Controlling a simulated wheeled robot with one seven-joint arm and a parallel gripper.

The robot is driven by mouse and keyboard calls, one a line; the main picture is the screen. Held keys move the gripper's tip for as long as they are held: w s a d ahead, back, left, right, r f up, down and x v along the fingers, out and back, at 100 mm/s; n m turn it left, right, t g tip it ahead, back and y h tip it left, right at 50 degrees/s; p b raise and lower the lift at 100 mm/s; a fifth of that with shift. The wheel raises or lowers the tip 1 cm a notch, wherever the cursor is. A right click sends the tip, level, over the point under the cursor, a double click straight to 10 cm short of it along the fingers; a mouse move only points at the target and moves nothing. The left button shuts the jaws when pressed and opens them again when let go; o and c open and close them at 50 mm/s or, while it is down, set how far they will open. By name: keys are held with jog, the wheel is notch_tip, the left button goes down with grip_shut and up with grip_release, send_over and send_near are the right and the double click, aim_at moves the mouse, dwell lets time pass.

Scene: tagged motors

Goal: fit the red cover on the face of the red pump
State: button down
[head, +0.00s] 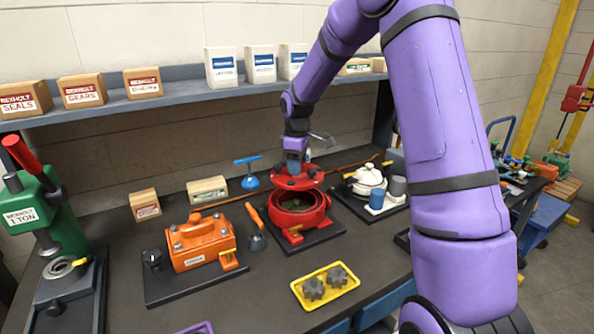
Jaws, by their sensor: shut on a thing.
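The red pump (299,215) stands on a dark base plate in the middle of the bench, its round open face turned up. The red cover (290,182) is above the far part of the pump, a flat red disc with lobes. My gripper (294,167) is over the cover and shut on it, reaching down from behind. The cover looks slightly raised and shifted toward the back from the pump's opening. Dark parts show inside the pump. The fingertips are small and partly hidden, and I cannot tell whether the cover touches the pump's rim.
An orange housing (196,246) is left of the pump, a white pump (369,179) to its right. A yellow tray (314,297) with two gears lies in front. A blue T-handled tool (249,181) stands behind left. A green press (52,215) is far left. The shelf (185,100) runs behind.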

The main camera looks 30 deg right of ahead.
jog(key=shift+w+f, duration=0.1)
jog(key=shift+w, duration=0.05)
jog(key=shift+f, duration=2.15)
jog(key=shift+f, duration=1.9)
jog(key=shift+c, duration=1.8)
grip_release()
notch_tip(320, 180, up, 6)
notch_tip(320, 180, up, 11)
jog(key=shift+f, duration=0.1)
